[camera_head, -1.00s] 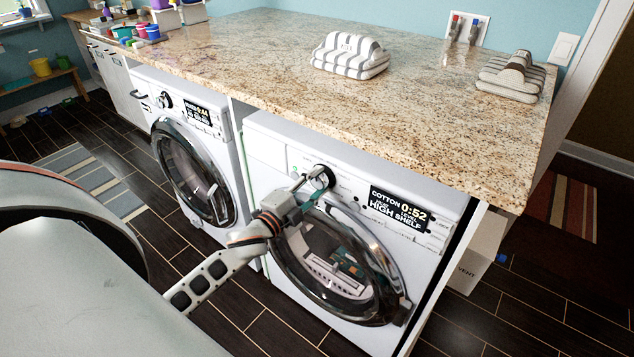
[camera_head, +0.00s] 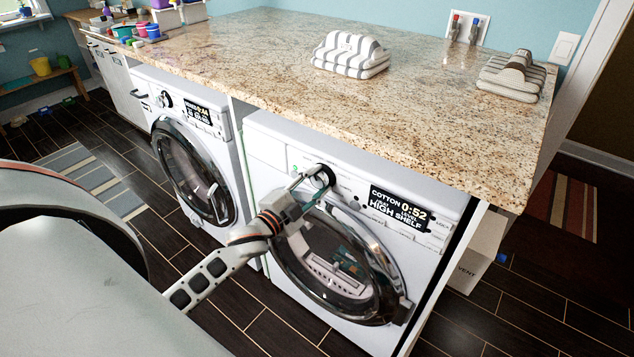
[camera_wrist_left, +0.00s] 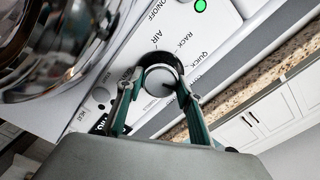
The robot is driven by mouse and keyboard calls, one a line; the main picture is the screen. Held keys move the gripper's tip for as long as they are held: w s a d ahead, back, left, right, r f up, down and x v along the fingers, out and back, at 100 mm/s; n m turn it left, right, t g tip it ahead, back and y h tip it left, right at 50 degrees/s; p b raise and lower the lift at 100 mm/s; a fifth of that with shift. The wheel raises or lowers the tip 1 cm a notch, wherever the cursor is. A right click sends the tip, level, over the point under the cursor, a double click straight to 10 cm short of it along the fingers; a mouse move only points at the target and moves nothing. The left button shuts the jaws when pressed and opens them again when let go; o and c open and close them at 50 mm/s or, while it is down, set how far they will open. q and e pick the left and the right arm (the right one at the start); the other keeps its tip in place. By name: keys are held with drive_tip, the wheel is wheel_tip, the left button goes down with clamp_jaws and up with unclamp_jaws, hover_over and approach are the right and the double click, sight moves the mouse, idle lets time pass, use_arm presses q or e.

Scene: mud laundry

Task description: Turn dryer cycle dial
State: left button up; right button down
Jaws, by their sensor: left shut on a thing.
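The dryer (camera_head: 268,152) is the right-hand white machine under the counter. Its display (camera_head: 400,208) reads COTTON 0:52 and HIGH SHELF. The round cycle dial (camera_head: 327,173) sits left of the display. My left gripper (camera_head: 313,182) is at the dial, with its fingers shut on it. In the left wrist view, the silver dial face (camera_wrist_left: 160,80) lies between the two green-grey fingers. The words AIR, RACK, QUICK and HEAT are printed around it. The dial's pointer is hard to make out. My right gripper is not in view.
The dryer's round glass door (camera_head: 335,265) is below the dial, close under my left gripper. A second machine (camera_head: 190,150) stands to the left. The granite counter (camera_head: 270,60) overhangs both and holds striped folded bundles (camera_head: 349,54). A green light (camera_wrist_left: 200,6) shows near ON/OFF.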

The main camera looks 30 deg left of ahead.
use_arm(q)
drive_tip(key=o, duration=1.1)
drive_tip(key=shift+a, duration=0.1)
drive_tip(key=s, duration=0.8)
drive_tip(key=s+a, duration=0.1)
drive_tip(key=s, duration=0.3)
drive_tip(key=shift+d, duration=0.1)
drive_tip(key=s+d+f+n+g, duration=0.2)
drive_tip(key=s+d+f+n, duration=0.1)
drive_tip(key=f, duration=0.5)
drive_tip(key=s+d+f+n+g, duration=0.3)
drive_tip(key=s+d+f, duration=0.3)
drive_tip(key=d+f, duration=0.1)
drive_tip(key=s+d+f+n+g, duration=0.2)
drive_tip(key=s+d+f, duration=0.3)
drive_tip(key=f, duration=0.4)
drive_tip(key=shift+d+f+n+g, duration=0.3)
drive_tip(key=shift+f+n, duration=0.05)
drive_tip(key=shift+n, duration=0.05)
